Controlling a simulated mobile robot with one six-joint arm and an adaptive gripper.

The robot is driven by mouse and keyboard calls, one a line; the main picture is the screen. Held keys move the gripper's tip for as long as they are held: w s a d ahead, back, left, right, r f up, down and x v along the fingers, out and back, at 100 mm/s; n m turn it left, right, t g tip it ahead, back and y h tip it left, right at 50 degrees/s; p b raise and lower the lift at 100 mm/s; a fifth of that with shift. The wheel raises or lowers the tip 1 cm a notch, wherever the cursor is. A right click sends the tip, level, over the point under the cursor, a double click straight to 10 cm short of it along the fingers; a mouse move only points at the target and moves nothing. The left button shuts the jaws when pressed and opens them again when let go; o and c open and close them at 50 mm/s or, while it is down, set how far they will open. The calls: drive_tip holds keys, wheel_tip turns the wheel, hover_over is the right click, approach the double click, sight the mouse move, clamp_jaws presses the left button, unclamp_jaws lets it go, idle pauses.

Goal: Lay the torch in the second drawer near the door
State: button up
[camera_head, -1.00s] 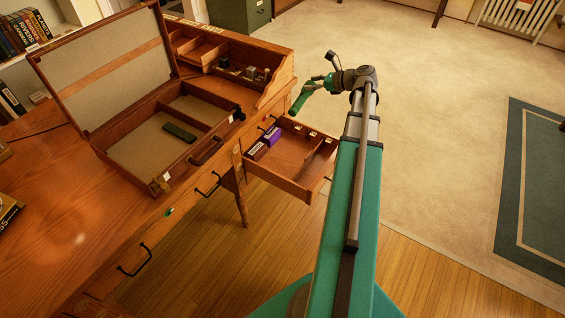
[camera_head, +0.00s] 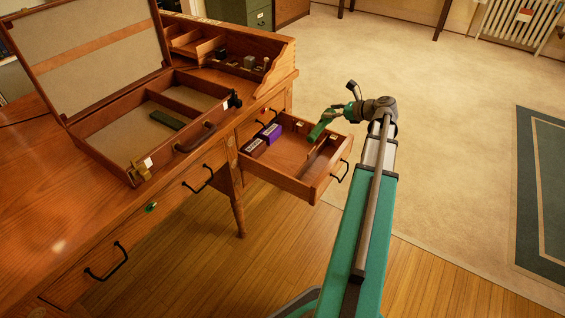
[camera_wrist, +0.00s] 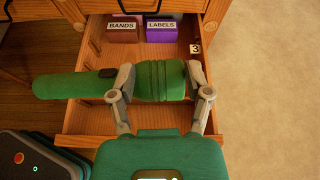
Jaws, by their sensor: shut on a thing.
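The green torch (camera_wrist: 65,84) is clasped between the two fingers of my gripper (camera_wrist: 163,90) in the wrist view, lying sideways across the picture. In the head view the torch (camera_head: 320,129) hangs over the open drawer (camera_head: 297,188), with my gripper (camera_head: 340,114) at its upper end. The drawer (camera_wrist: 90,130) also shows below the torch in the wrist view. It holds a dark red box marked BANDS (camera_wrist: 122,29) and a purple box marked LABELS (camera_wrist: 161,29) at its back. A tag marked 3 (camera_wrist: 195,49) is inside on the right.
An open wooden case (camera_head: 120,175) with a dark green block (camera_head: 167,119) stands on the desk (camera_head: 40,225), left of the drawer. Dividers (camera_head: 318,160) stand in the drawer's right part. The drawer's middle floor is bare. Open carpet lies to the right.

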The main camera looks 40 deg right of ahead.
drive_tip(key=shift+s+d+f+b, duration=0.25)
drive_tip(key=shift+f+b, duration=0.3)
drive_tip(key=shift+f, duration=0.15)
drive_tip(key=shift+s+d+f+b, duration=0.1)
drive_tip(key=shift+s+f+b, duration=0.1)
drive_tip(key=shift+f+b, duration=0.45)
drive_tip(key=shift+s+d+f+b, duration=0.25)
drive_tip(key=shift+f+b, duration=0.15)
drive_tip(key=shift+f, duration=0.4)
drive_tip(key=s+d+f+b+x, duration=0.1)
drive_tip(key=f+b+x, duration=0.2)
drive_tip(key=b+x, duration=0.6)
drive_tip(key=shift+x, duration=3.35)
drive_tip(key=shift+f, duration=0.1)
drive_tip(key=shift+w+f+b, duration=0.2)
drive_tip(key=shift+f+b, duration=0.75)
drive_tip(key=shift+b, duration=0.05)
drive_tip(key=shift+w+f+b, duration=0.2)
drive_tip(key=shift+f+b, duration=0.8)
